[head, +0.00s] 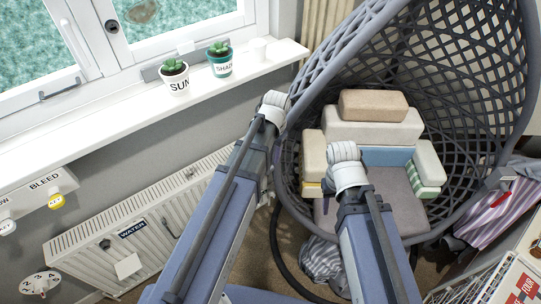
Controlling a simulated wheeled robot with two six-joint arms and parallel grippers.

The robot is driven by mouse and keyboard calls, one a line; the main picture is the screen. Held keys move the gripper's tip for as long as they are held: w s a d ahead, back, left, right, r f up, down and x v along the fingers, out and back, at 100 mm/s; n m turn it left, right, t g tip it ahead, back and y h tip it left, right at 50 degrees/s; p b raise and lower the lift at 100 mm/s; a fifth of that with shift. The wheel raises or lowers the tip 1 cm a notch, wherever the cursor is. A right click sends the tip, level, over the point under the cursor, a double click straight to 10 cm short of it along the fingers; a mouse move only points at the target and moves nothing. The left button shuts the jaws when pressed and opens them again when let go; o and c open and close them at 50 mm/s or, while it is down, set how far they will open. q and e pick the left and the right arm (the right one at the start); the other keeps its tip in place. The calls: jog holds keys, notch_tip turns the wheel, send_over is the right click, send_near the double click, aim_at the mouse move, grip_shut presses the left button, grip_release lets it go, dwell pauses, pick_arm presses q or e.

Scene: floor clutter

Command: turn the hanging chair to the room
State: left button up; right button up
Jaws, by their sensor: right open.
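The hanging chair (452,42) is a grey woven egg-shaped basket on the right, its opening facing me and slightly left. It holds a grey seat cushion (398,200) and several beige, blue and green-striped cushions. My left gripper (274,100) appears beside the chair's left rim, below the window sill; whether it touches the rim cannot be told, and its jaws are not clear. My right gripper (343,152) is open and appears in front of the cushions. My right forearm hides part of the seat and lower rim.
A white window sill (130,96) bears two potted plants (174,78) and a white cup. A white radiator (150,215) stands along the wall at left. Striped cloth (487,215) and a white wire rack (470,284) crowd the right. Clothes (322,258) lie on the floor below the chair.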

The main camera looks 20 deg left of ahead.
pick_arm(q)
grip_shut()
dwell(0.3)
dwell(1.1)
